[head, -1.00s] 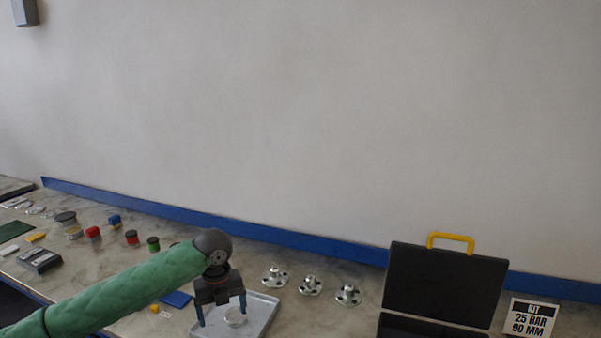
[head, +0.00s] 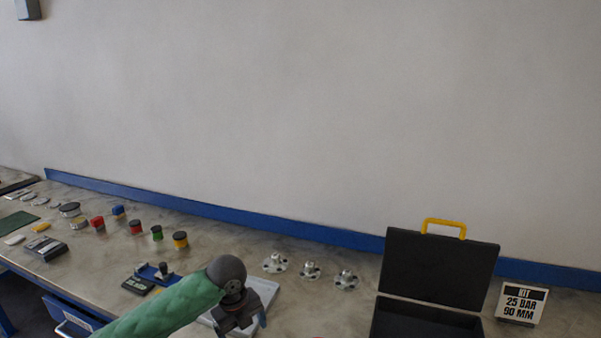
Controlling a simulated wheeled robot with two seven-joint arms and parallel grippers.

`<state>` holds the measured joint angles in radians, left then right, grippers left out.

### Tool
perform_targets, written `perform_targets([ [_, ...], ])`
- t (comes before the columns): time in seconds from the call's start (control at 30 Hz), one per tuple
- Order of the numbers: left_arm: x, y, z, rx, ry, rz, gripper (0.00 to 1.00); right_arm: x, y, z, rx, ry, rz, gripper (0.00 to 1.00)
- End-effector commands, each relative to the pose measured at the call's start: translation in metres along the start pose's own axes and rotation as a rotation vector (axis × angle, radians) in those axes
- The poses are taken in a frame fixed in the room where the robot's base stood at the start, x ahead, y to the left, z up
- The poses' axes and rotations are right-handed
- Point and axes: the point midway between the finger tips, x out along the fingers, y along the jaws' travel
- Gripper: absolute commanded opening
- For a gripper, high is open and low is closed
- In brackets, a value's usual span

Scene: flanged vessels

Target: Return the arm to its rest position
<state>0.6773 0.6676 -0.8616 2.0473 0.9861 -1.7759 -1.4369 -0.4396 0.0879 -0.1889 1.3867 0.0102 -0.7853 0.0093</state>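My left arm comes in from the lower left in green sleeving. Its gripper (head: 240,322) is low in the head view, over the grey tray (head: 268,290). The fingers are mostly cut off by the bottom edge, so I cannot tell whether they are open or shut. The arm and gripper hide most of the tray and whatever lies in it. My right gripper is not in the view.
Three metal flanges (head: 310,270) stand in a row right of the tray. An open black case (head: 438,268) with a yellow handle and a sign (head: 520,303) reading "25 BAR 90 MM" are at the right. Coloured containers (head: 136,227) stand on the left of the bench.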

Motion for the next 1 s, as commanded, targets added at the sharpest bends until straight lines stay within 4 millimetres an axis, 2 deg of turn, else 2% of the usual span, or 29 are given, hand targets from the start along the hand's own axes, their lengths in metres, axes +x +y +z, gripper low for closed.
perform_targets([
  [0.1,0.019,0.0,-0.026,-0.098,0.018,-0.043,0.84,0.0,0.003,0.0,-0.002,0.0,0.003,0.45],
  [0.5,0.06,0.011,-0.091,-0.508,0.075,-0.177,0.84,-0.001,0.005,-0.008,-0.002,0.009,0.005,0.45],
  [0.77,0.078,0.032,-0.121,-0.814,0.114,-0.24,0.84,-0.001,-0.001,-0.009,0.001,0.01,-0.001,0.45],
  [1.0,0.092,0.06,-0.14,-1.098,0.14,-0.277,0.84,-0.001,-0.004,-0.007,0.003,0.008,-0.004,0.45],
])
